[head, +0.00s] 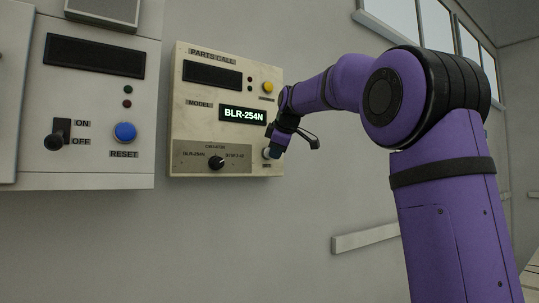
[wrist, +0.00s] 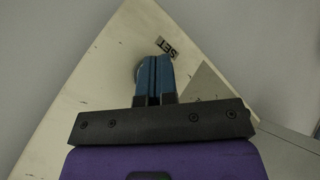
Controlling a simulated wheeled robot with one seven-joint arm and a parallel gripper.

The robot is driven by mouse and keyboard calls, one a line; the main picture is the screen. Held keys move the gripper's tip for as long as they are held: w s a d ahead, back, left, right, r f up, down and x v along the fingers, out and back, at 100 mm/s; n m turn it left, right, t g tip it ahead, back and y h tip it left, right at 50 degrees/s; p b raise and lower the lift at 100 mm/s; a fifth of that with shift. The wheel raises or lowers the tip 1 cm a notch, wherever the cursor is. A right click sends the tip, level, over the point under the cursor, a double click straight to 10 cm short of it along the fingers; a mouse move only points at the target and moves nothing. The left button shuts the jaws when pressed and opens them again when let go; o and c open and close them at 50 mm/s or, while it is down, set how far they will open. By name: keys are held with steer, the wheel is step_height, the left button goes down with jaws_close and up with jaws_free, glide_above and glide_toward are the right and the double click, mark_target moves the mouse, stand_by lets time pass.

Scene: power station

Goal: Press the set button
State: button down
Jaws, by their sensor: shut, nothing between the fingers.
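The set button (head: 266,153) is a small pale round button at the lower right of the cream parts call panel (head: 228,90). In the wrist view the SET label (wrist: 167,46) shows beside my fingertips, and a grey rim of the button (wrist: 138,72) shows to their left. My gripper (head: 276,147) is shut and empty, with its blue fingers pointing at the panel over the button. The fingers (wrist: 155,72) hide most of the button in the wrist view. I cannot tell whether they touch it.
The panel also carries a lit display (head: 243,115) reading BLR-254N, a black selector knob (head: 216,163) and a yellow button (head: 268,87). A grey box to the left has a blue reset button (head: 124,132) and an on/off switch (head: 58,137). The wall below is clear.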

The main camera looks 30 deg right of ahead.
steer(key=shift+w, duration=0.25)
steer(key=shift+s, duration=0.2)
stand_by(0.4)
steer(key=shift+s, duration=0.7)
steer(key=s, duration=0.5)
steer(key=shift+d, duration=0.1)
stand_by(0.9)
steer(key=s+a+f+m+g, duration=0.1)
steer(key=s+a+f+m, duration=0.2)
steer(key=s+f, duration=0.6)
steer(key=s+a+f+m+g+y, duration=0.1)
steer(key=s+a+f+m, duration=0.3)
steer(key=s+a+f, duration=0.3)
steer(key=s+a+f+m+g, duration=0.1)
steer(key=s+a+f+m, duration=0.2)
steer(key=s+f, duration=0.9)
steer(key=s+a, duration=0.3)
steer(key=s, duration=0.1)
steer(key=shift+g+y, duration=0.3)
